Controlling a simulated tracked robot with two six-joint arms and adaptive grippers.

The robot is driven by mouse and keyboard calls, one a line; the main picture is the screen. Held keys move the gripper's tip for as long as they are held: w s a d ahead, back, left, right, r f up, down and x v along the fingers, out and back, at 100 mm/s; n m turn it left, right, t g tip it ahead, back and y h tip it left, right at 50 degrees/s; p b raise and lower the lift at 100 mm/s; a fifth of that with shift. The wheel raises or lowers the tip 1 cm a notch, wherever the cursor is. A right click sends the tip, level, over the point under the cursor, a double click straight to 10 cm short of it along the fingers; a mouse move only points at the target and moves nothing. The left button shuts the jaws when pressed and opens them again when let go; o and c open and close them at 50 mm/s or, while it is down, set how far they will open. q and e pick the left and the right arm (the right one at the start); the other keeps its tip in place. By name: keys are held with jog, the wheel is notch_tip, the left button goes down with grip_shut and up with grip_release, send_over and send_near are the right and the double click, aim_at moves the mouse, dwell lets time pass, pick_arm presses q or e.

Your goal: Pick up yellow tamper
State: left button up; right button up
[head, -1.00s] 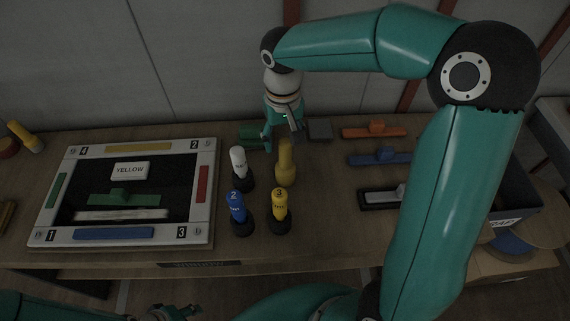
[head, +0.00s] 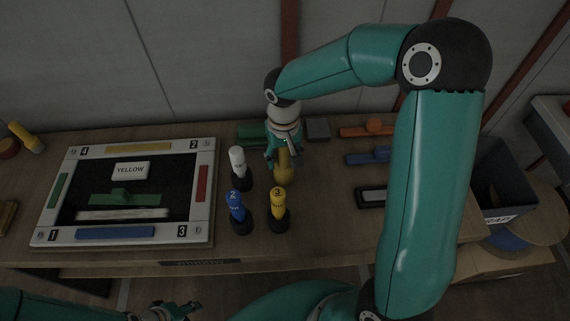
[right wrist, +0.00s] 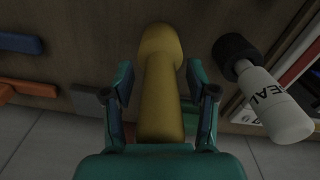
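The yellow tamper (head: 284,172) stands upright on the bench, its upper part partly hidden by my right gripper (head: 277,155) in the head view. In the right wrist view the tamper (right wrist: 160,85) lies between the two fingers of the right gripper (right wrist: 158,78). The fingers are apart, with a gap showing on each side of the tamper. My left gripper (head: 174,312) is at the bottom edge of the head view, small and dark, away from the bench objects.
A framed board (head: 50,238) lies left. Coloured blocks, including an orange one (head: 368,130), lie right.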

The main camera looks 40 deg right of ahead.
grip_shut()
jog(key=shift+r, duration=0.2)
notch_tip(320, 180, up, 20)
dwell(0.6)
jog(key=shift+f, duration=0.1)
jog(key=c, duration=0.6)
grip_release()
grip_shut()
jog(key=shift+f, duration=0.1)
